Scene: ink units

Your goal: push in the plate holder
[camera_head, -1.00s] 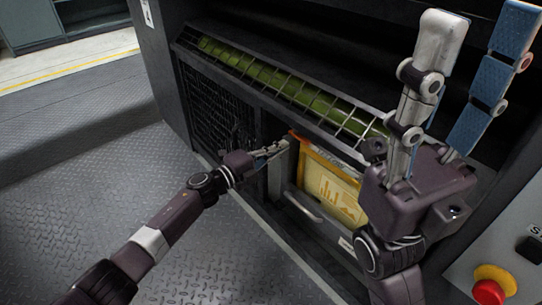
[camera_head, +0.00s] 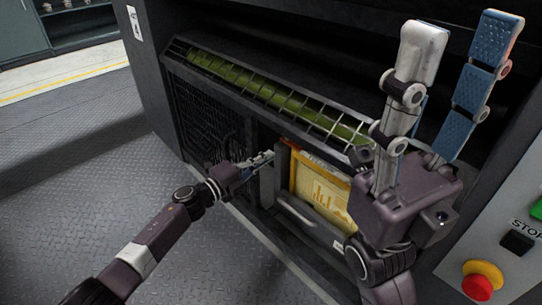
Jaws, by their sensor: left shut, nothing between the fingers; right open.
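The plate holder (camera_head: 296,213) is a grey metal frame with a front handle, low in the dark machine's opening. A yellow-orange plate (camera_head: 322,194) with printed marks stands upright in it; its right part is hidden behind my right gripper. My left gripper (camera_head: 268,157) is shut and empty, its fingertips close to the left upright of the holder; I cannot tell whether they touch it. My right gripper (camera_head: 452,45) is open and empty, fingers pointing up, in front of the machine to the right of the plate.
A green roller (camera_head: 260,90) lies behind a metal grille above the holder. A dark mesh panel (camera_head: 205,115) is left of the opening. A control panel with a red button (camera_head: 482,278) is at the lower right. The patterned metal floor (camera_head: 90,170) at left is clear.

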